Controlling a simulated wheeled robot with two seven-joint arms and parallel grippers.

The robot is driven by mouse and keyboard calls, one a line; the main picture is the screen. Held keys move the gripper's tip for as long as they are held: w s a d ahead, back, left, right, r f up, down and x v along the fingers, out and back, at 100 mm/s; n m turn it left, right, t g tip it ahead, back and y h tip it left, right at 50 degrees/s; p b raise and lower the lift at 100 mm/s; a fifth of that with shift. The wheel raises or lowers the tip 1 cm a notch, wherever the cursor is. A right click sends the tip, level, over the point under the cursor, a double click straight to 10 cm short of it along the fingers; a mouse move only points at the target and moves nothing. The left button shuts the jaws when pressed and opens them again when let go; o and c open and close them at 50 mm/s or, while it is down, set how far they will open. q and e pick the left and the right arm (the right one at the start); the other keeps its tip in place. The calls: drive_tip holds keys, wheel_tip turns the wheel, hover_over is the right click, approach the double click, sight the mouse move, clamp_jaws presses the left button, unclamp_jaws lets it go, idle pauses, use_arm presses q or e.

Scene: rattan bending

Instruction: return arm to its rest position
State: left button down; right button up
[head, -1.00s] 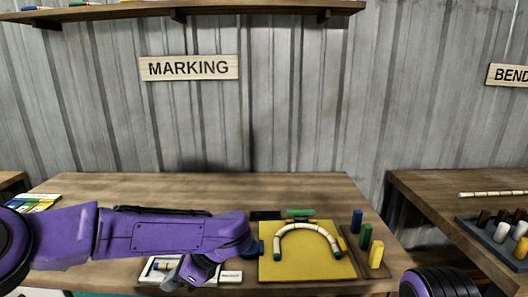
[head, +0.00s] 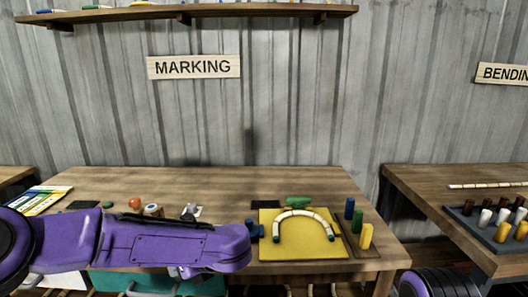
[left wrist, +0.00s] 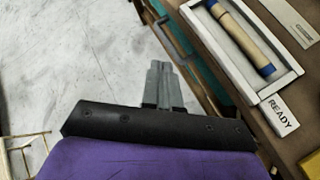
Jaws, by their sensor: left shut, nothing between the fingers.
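My left arm crosses the lower left of the head view, over the marking table (head: 320,178). My left gripper is mostly hidden below the arm there. In the left wrist view the left gripper (left wrist: 160,70) shows its grey fingers together and empty. They are over the pale floor, beside the table edge and apart from the white READY tray (left wrist: 283,82). A rattan piece with blue ends (left wrist: 238,38) lies in that tray. My right gripper is not in view.
A yellow board (head: 308,247) holds a bent rattan arch (head: 295,213) with green ends. Blue (head: 349,207), green (head: 357,220) and yellow (head: 366,236) blocks stand right of it. A bending table (head: 425,190) with a peg tray (head: 470,226) is at right.

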use_arm(q)
drive_tip(key=s+a+f+m+t+h, duration=0.1)
drive_tip(key=s+f+m+t+h, duration=0.15)
drive_tip(key=f+m, duration=0.95)
drive_tip(key=s+f+m+t+h, duration=0.3)
drive_tip(key=f+m, duration=0.5)
drive_tip(key=m, duration=0.7)
drive_tip(key=s+a+f+m+g, duration=0.2)
drive_tip(key=s+a+f+m, duration=0.1)
drive_tip(key=s, duration=0.6)
drive_tip(key=s+a+f+m+g, duration=0.2)
drive_tip(key=s+a+f+m, duration=0.1)
drive_tip(key=s, duration=0.6)
drive_tip(key=s+a+f+m+g, duration=0.2)
drive_tip(key=s+f+m, duration=0.3)
drive_tip(key=s, duration=0.4)
drive_tip(key=shift+a+f+h, duration=0.35)
drive_tip(key=shift+a+f, duration=0.2)
drive_tip(key=shift+f, duration=0.1)
